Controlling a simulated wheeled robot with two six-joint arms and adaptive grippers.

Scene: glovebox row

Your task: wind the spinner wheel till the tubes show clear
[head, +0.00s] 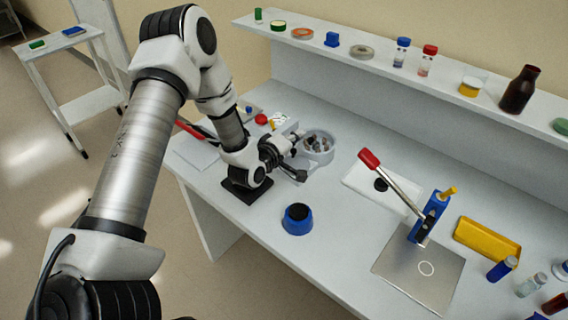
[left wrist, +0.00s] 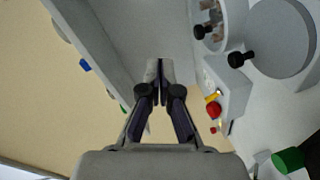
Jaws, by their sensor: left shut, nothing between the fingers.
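The spinner is a round grey bowl (head: 319,147) with several tubes inside, at the back left of the bench in the head view. Its rim also shows at the top of the left wrist view (left wrist: 229,38), with brownish tubes and a black knob. A flat grey wheel (left wrist: 285,38) with a black handle knob (left wrist: 237,59) is beside it there; in the head view my gripper and arm largely hide it. The tube contents are too small to judge. My left gripper (head: 298,174) is shut and empty, close to the spinner; its fingertips meet in the wrist view (left wrist: 160,72), apart from the knob.
A pale box with a red button (left wrist: 214,110) stands next to the spinner. A blue pot (head: 297,219) is on the front bench. A lever press (head: 429,217), yellow tray (head: 487,242) and several vials are right. A shelf (head: 390,66) runs along the back.

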